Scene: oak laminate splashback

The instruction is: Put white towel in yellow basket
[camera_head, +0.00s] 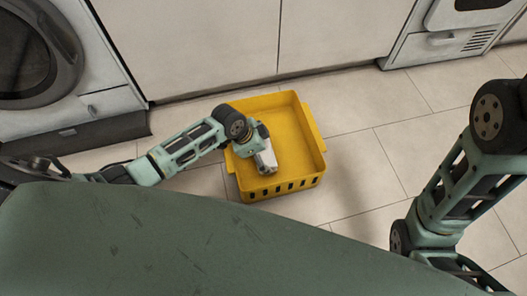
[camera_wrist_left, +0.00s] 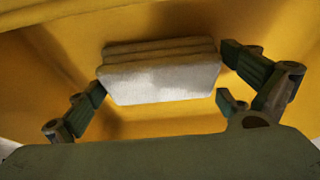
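The yellow basket (camera_head: 308,140) stands on the tiled floor in the middle of the head view. My left gripper (camera_head: 262,150) reaches over its left side and points down into it. A small part of the white towel (camera_head: 267,161) shows at the gripper's end. In the left wrist view the folded white towel (camera_wrist_left: 160,80) lies between the two fingers of my left gripper (camera_wrist_left: 163,75), which meet its left and right edges. The yellow basket (camera_wrist_left: 60,40) fills the background. Whether the towel touches the basket floor is unclear. My right gripper is out of view.
A washing machine (camera_head: 75,75) stands at the upper left, with white cabinet fronts (camera_head: 340,30) along the back. Another appliance (camera_head: 455,35) is at the upper right. Bare floor tiles (camera_head: 375,150) lie right of the basket. My right arm hangs at the right.

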